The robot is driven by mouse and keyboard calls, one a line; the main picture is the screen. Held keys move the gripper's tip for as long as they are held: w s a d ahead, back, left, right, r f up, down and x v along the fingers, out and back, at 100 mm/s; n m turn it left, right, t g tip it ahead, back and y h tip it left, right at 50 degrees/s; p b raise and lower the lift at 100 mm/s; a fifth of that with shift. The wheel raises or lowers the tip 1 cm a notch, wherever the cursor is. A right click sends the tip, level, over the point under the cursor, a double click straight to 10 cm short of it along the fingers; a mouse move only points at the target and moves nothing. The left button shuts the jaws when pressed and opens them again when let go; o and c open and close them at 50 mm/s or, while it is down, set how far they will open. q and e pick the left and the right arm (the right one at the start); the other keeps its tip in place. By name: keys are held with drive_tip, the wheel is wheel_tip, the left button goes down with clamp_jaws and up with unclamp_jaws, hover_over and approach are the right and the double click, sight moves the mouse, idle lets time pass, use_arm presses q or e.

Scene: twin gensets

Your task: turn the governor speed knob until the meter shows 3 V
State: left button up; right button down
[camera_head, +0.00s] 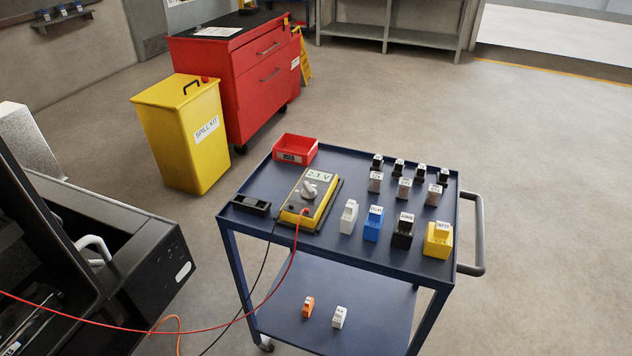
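A yellow and black meter (329,205) lies on the top shelf of the blue cart. Its display (319,175) appears to read 2.1 V, in small print. A pale grey knob (309,189) sits on the meter's face; I see no label marking it as the governor speed knob. A red lead (283,270) runs from the meter to the left edge of the picture, and a dark lead (262,268) runs down beside the cart. No other knob is clear on the black machine (150,262) at the left. Neither of my grippers is in view.
The blue cart (340,253) carries a red bin (295,149), a black holder (251,205) and several small labelled blocks. Its handle (479,235) is at the right. A yellow spill kit bin (185,135) and red tool cabinet (232,85) stand behind. Floor right is clear.

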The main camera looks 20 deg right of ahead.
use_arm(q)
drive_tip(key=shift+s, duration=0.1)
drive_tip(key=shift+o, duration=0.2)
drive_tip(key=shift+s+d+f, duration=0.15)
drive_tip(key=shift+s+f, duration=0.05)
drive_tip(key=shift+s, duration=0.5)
